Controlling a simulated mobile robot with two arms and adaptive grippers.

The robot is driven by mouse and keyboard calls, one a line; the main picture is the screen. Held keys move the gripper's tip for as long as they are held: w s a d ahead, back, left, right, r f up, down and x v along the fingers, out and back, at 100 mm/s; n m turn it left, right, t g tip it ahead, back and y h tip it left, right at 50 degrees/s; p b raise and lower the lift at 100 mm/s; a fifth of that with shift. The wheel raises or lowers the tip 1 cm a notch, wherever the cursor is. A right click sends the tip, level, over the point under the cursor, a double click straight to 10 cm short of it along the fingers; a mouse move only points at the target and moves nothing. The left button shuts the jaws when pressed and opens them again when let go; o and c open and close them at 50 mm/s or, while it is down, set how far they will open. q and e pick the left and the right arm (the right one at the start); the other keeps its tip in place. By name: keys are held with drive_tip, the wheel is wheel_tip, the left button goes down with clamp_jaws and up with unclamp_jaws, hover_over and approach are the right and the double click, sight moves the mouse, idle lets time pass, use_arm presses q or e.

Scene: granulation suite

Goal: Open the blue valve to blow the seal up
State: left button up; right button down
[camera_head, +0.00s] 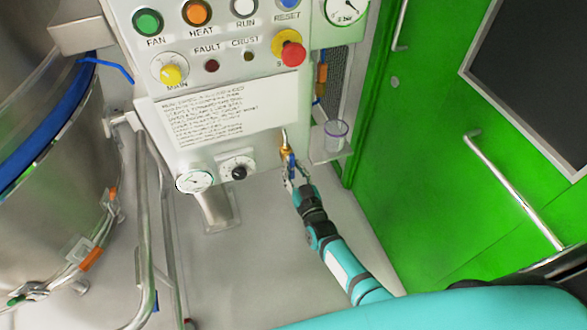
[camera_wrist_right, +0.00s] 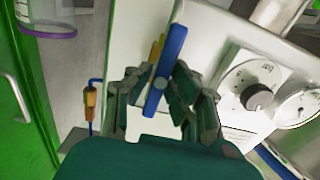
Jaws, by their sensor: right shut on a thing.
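The blue valve shows as a small brass fitting (camera_head: 285,148) with a blue lever (camera_head: 291,161) under the right part of the control cabinet. In the right wrist view the long blue lever (camera_wrist_right: 165,70) stands nearly upright, tilted slightly right at its top, with a bit of brass behind it. My right gripper (camera_head: 293,174) is at the lever. In the right wrist view its fingers (camera_wrist_right: 161,84) are on both sides of the lever and shut on it. The valve body is mostly hidden behind lever and fingers. My left gripper is not in view.
The cabinet's label plate (camera_head: 232,115) is above the valve, with a regulator knob (camera_head: 238,171) and gauge (camera_head: 195,181) to its left. A clear cup (camera_head: 336,133) sits at the right. A green door (camera_head: 440,150) stands further right; a steel vessel (camera_head: 50,190) stands left.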

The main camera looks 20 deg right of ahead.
drive_tip(key=c, duration=1.2)
unclamp_jaws()
drive_tip(key=s, duration=1.2)
drive_tip(key=shift+d, duration=0.15)
drive_tip(key=s+f+n+g+y, duration=0.1)
drive_tip(key=s+f+g, duration=0.3)
drive_tip(key=s+f, duration=0.55)
drive_tip(key=s+f+g, duration=0.4)
drive_tip(key=f, duration=1)
drive_tip(key=s+d+f+g, duration=0.2)
drive_tip(key=s+f+g, duration=0.1)
drive_tip(key=s, duration=0.5)
drive_tip(key=s+d+f+g+h, duration=0.1)
drive_tip(key=s+d+f+g, duration=0.1)
drive_tip(key=s+f, duration=0.3)
drive_tip(key=s+d+f+g, duration=0.2)
drive_tip(key=s+f+g, duration=0.2)
drive_tip(key=s, duration=0.8)
drive_tip(key=shift+d+f+n+h, duration=0.2)
drive_tip(key=shift+f+n+h, duration=0.1)
drive_tip(key=shift+f+n, duration=0.15)
